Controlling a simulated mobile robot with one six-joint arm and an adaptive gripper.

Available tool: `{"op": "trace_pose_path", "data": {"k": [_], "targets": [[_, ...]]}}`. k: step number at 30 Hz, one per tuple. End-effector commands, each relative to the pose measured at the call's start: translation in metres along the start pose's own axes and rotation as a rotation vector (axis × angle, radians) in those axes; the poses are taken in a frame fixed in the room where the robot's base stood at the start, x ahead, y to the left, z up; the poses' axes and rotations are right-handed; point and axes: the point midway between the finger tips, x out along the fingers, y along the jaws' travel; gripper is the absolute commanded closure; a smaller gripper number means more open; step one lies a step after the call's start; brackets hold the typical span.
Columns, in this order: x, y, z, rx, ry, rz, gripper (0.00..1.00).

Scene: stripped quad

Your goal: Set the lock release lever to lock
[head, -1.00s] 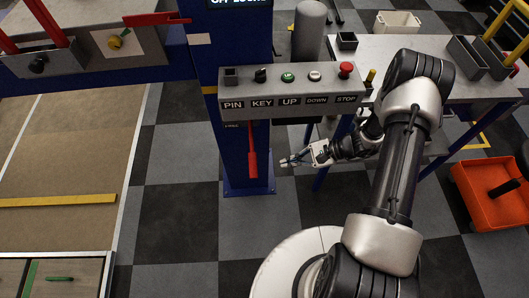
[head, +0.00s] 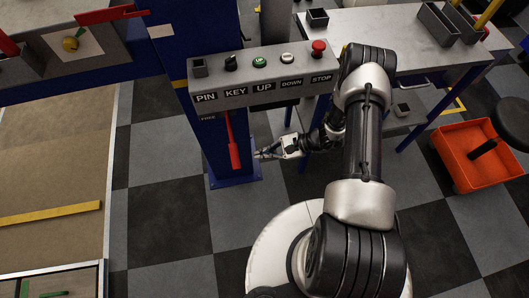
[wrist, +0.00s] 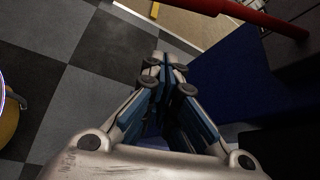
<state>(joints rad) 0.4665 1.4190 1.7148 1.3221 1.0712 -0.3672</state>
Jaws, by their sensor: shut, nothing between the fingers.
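The lock release lever is a red handle (head: 234,152) hanging down the front of the blue post (head: 213,155), below the control box. A small label reading "FREE" shows near its upper left. In the wrist view the red lever (wrist: 265,16) crosses the top right, beyond the fingertips. My gripper (head: 259,154) is just right of the lever's lower end in the head view, with its fingers pointing left. In the wrist view the fingers (wrist: 165,62) are together with nothing between them.
The grey control box (head: 262,95) with PIN, KEY, UP, DOWN and STOP controls juts out above my gripper. A grey workbench (head: 400,40) stands behind my arm. An orange crate (head: 480,170) sits on the floor at right. The checkered floor in front of the post is clear.

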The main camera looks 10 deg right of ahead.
Motion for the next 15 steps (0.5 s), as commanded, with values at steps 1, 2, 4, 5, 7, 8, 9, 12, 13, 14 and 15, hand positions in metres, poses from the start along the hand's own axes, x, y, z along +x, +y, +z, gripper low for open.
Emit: {"op": "trace_pose_path", "data": {"k": [1,2,4,5,7,8,9,12,13,14,15], "targets": [[0.014,0.002,-0.001,-0.001,-0.002,0.005,1.0],[0.021,0.002,-0.002,-0.001,-0.002,0.006,1.0],[0.036,0.002,-0.002,-0.002,-0.002,0.005,1.0],[0.043,0.003,-0.002,-0.002,-0.002,0.006,1.0],[0.057,0.002,-0.002,-0.002,-0.002,0.005,1.0],[0.063,0.002,-0.002,-0.001,-0.001,0.004,1.0],[0.07,0.002,-0.002,-0.002,-0.001,0.005,1.0],[0.058,-0.001,0.018,-0.002,0.001,-0.001,1.0],[0.057,-0.001,0.021,-0.002,0.001,-0.001,1.0],[0.056,-0.001,0.025,-0.001,0.001,-0.001,1.0],[0.054,-0.001,0.029,-0.001,0.001,0.0,1.0]]}}
